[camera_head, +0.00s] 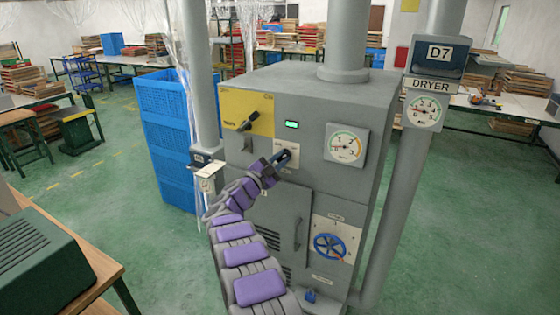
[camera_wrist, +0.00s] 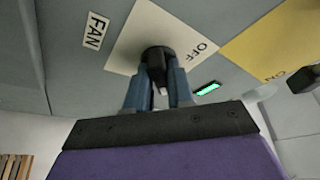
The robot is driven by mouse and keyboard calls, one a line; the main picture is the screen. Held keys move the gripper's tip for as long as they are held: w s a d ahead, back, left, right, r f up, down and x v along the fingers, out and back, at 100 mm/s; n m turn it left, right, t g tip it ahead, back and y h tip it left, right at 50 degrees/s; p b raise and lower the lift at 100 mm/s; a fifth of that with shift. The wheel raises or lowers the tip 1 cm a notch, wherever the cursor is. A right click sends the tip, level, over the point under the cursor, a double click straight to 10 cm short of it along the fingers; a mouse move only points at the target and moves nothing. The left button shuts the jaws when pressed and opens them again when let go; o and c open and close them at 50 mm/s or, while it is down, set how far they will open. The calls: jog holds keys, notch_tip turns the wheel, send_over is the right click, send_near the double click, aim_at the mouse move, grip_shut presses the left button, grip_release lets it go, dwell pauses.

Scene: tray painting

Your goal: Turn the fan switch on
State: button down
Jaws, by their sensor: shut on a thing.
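The fan switch is a dark round knob (camera_wrist: 157,57) on a pale plate (camera_wrist: 150,28) in the wrist view. The plate reads OFF, and a FAN label (camera_wrist: 95,31) is beside it. My gripper (camera_wrist: 160,80) is shut on the knob, one finger on each side. In the head view my gripper (camera_head: 284,158) reaches the fan plate (camera_head: 285,149) on the grey dryer cabinet (camera_head: 370,95). The knob is mostly hidden by the fingers there. Its exact pointer angle is hard to tell.
A yellow panel (camera_head: 247,110) with a black lever (camera_head: 249,121) is just above left. A green lit display (camera_head: 292,125) and a gauge (camera_head: 346,145) are nearby. A blue handwheel (camera_head: 329,246) sits lower right. Blue crates (camera_head: 168,135) stand left of the cabinet.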

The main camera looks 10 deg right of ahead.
jog(key=shift+a+f, duration=0.1)
jog(key=c, duration=1.1)
grip_release()
jog(key=shift+w, duration=0.1)
jog(key=v, duration=1.7)
jog(key=shift+s+a+f, duration=0.15)
jog(key=shift+s+a, duration=0.05)
jog(key=shift+a, duration=0.05)
jog(key=shift+w, duration=0.1)
